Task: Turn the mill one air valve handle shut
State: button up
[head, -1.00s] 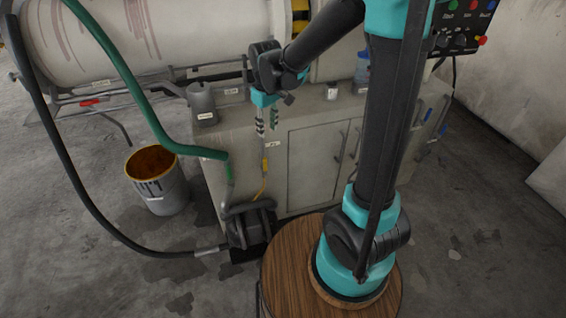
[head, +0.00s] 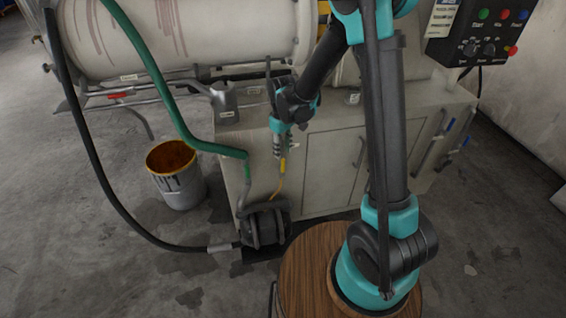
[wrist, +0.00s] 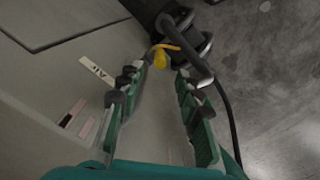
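A small yellow part (head: 283,166) sits on the cabinet front above a thin yellow hose, below a small white label. I take it for the air valve handle, but its angle is too small to read. In the wrist view the yellow part (wrist: 160,59) appears just beyond the fingertips, between them, close to a label reading AIR (wrist: 97,71). My gripper (head: 281,152) points down along the cabinet front, just above the yellow part. In the wrist view my gripper (wrist: 161,74) is open, its green fingers apart with nothing between the pads.
A black pump (head: 265,228) stands on the floor below, joined to green (head: 150,62) and black (head: 92,140) hoses. A rusty-topped bucket (head: 182,188) stands left. The cabinet (head: 325,150) carries a grey can (head: 224,104). A control box (head: 480,38) hangs upper right.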

send_over(283, 173)
jog(key=f, duration=0.6)
jog(key=shift+w+f, duration=0.4)
jog(key=shift+c, duration=0.6)
grip_shut()
